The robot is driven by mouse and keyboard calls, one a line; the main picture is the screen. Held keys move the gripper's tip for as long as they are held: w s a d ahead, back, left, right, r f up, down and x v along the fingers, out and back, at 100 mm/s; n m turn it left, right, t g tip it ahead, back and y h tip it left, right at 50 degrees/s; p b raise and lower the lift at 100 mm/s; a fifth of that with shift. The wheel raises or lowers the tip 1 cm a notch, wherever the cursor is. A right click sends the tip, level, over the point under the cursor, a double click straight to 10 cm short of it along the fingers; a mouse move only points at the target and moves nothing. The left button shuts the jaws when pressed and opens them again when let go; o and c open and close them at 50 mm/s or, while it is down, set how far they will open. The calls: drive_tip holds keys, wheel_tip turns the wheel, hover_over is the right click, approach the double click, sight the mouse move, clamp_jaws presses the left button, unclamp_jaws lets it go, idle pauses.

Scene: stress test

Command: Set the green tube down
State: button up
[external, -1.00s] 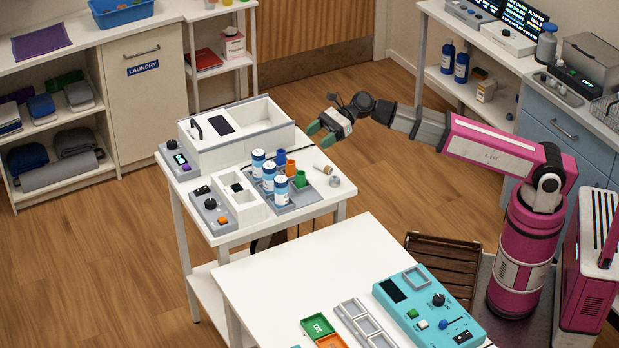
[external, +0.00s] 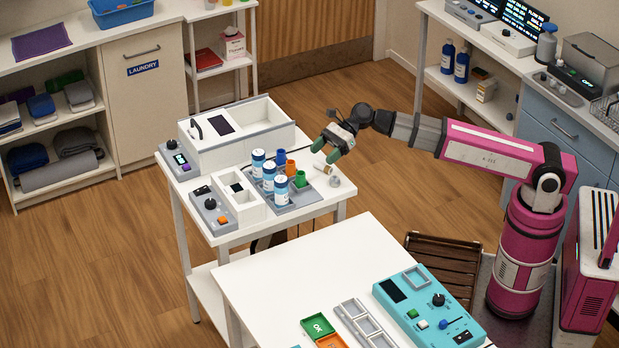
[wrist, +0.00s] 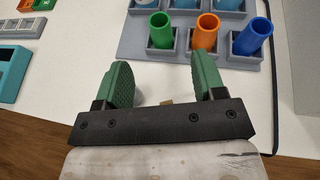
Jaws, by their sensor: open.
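The green tube (external: 300,178) stands upright in a holder at the right front of the grey rack (external: 300,201) on the white cart. In the wrist view the green tube (wrist: 159,32) is the left one of a row, beside an orange tube (wrist: 205,32) and a blue tube (wrist: 252,38). My gripper (external: 325,151) hangs above the right side of the cart, fingers tilted down. It is open and empty. In the wrist view its green fingers (wrist: 163,68) are apart, and the tube stands beyond them, not between them.
White-capped blue-labelled vials (external: 281,188) stand in the rack beside the tubes. A small tan piece (external: 322,168) and a grey round piece (external: 335,181) lie on the cart below my gripper. A white box device (external: 240,150) fills the cart's back.

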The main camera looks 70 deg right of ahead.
sight(303, 174)
drive_tip(key=x, duration=0.4)
drive_tip(key=shift+f+x, duration=0.15)
drive_tip(key=shift+x, duration=1.3)
drive_tip(key=shift+f+x, duration=0.1)
drive_tip(key=shift+x, duration=1.35)
drive_tip(key=c, duration=1.1)
drive_tip(key=shift+o, duration=0.2)
drive_tip(key=shift+r, duration=0.1)
